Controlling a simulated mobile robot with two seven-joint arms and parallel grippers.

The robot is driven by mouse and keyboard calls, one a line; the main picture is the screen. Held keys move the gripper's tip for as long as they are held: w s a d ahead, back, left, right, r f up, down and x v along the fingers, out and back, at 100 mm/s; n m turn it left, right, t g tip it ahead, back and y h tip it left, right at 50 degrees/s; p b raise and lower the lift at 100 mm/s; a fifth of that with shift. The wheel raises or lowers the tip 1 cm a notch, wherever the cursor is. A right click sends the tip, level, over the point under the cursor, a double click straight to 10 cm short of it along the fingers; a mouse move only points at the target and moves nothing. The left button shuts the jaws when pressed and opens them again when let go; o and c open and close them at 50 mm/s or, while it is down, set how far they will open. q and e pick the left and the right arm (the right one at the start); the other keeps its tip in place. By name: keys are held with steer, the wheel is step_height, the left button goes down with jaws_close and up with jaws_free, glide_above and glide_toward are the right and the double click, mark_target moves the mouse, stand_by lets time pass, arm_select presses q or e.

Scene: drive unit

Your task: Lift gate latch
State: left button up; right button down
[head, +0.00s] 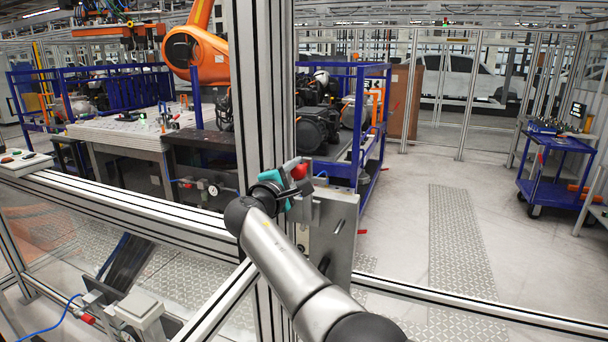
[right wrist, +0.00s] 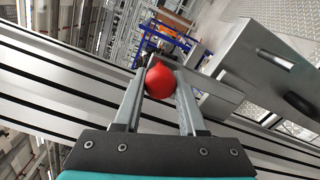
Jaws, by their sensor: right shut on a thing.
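The gate latch has a red knob (head: 300,171) beside the aluminium post (head: 262,90) in the middle of the head view. Its grey metal plate (head: 338,235) hangs just right of the post. My right gripper (head: 296,180) has come in from below and is at the knob. In the right wrist view the red knob (right wrist: 160,82) sits between the two fingers of my right gripper (right wrist: 160,85), which are shut on it. The latch plate (right wrist: 265,75) shows at the right there. The latch mechanism behind the fingers is mostly hidden. My left gripper is not in view.
A fence rail (head: 130,212) runs left from the post, and a lower rail (head: 480,313) runs right. Beyond the fence stand an orange robot arm (head: 197,50), a worktable (head: 115,133) and a blue rack (head: 372,150). A blue cart (head: 553,172) stands right; floor is clear between.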

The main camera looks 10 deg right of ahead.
steer(key=shift+w+a+r+n, duration=0.1)
steer(key=shift+w+a+n, duration=0.1)
steer(key=shift+a+n, duration=0.15)
stand_by(0.3)
steer(key=shift+c, duration=2.4)
jaws_free()
steer(key=shift+s+a, duration=0.1)
steer(key=shift+a, duration=0.05)
steer(key=v, duration=0.7)
steer(key=shift+s, duration=0.15)
